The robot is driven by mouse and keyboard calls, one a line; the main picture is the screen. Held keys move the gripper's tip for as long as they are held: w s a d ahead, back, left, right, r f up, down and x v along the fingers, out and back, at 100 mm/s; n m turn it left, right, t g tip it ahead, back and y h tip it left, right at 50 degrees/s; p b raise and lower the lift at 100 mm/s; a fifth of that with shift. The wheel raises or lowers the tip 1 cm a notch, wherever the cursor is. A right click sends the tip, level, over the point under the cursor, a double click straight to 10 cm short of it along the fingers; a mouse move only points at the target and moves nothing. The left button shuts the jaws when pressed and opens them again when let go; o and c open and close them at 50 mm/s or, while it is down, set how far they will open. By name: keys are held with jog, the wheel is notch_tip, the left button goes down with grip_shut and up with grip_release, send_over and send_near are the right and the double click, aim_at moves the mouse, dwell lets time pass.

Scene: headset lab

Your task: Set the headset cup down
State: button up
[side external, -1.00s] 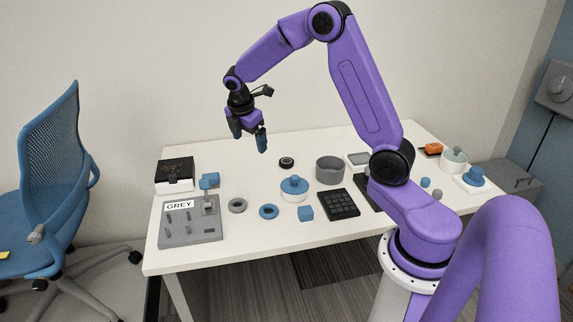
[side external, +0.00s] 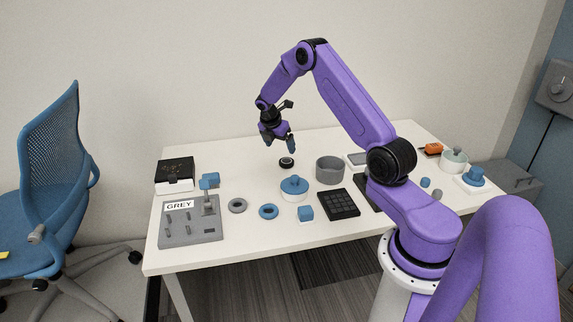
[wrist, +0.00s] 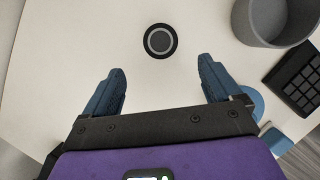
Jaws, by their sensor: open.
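The headset cup appears to be the small round black piece with a grey ring (side external: 287,162). It lies on the white table (side external: 330,145) near the back middle. It also shows in the wrist view (wrist: 160,41), just beyond the fingertips and centred between them. My gripper (side external: 281,145) is open and empty, above the table and slightly to the left of the black piece. In the wrist view its two blue fingers (wrist: 162,75) are spread wide with bare table between them. Nothing is hidden on the black piece's top face.
A grey round bin (side external: 330,170) stands right of the black piece. A blue-lidded pot (side external: 294,189), a blue ring (side external: 269,212), a grey ring (side external: 237,205) and a black keypad (side external: 339,204) lie in front. A board marked GREY (side external: 190,233) is at left.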

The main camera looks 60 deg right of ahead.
aim_at(286, 161)
jog(key=x, duration=0.4)
jog(key=shift+d+x, duration=0.2)
jog(key=shift+x, duration=2.4)
jog(key=shift+r, duration=0.1)
jog(key=c, duration=1.3)
